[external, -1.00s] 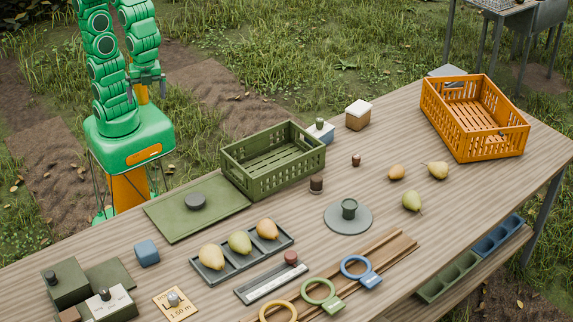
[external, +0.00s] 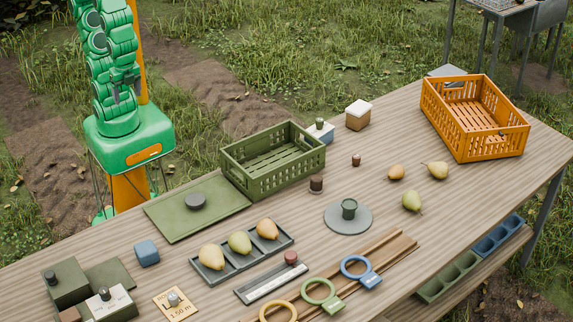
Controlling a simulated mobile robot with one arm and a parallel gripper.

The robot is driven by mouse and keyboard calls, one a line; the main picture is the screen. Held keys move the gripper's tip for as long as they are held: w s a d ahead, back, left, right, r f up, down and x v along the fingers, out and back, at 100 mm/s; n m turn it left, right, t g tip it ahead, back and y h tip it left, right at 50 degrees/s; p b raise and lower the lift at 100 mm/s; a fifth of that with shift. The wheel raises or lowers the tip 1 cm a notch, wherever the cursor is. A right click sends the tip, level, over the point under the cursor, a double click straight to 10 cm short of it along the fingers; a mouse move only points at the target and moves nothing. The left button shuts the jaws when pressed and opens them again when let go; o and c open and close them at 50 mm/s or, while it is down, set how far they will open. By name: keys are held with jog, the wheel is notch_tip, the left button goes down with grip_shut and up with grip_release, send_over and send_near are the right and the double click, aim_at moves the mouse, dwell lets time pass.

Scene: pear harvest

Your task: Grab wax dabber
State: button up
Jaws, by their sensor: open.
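I cannot tell for certain which small piece is the wax dabber. A brown knob-like piece with a dark top (external: 316,183) stands on the table right of the green crate. A smaller brown piece (external: 356,160) stands behind it to the right. My gripper (external: 126,92) is open and empty, held up close to my green base, off the table and far left of these pieces.
The green crate (external: 272,160) lies nearest my base, with a green board (external: 165,220) left of it. A tray (external: 218,262) holds three pears. Loose pears lie before the orange crate (external: 475,118). A grey disc (external: 348,217) and coloured rings (external: 355,267) are nearer the front.

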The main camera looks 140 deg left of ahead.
notch_tip(320, 180, up, 5)
jog(key=w+a+r+m+y, duration=0.3)
jog(key=w+a+m+y, duration=0.2)
jog(key=w+a, duration=1.15)
jog(key=m+y, duration=0.8)
jog(key=m, duration=0.3)
send_over(320, 183)
jog(key=d, duration=0.5)
notch_tip(320, 183, down, 3)
jog(key=shift+g, duration=0.4)
jog(key=f, duration=2)
jog(key=s+f, duration=0.1)
jog(key=f, duration=0.9)
jog(key=shift+f, duration=0.35)
jog(key=shift+x, duration=4)
jog(key=c, duration=1)
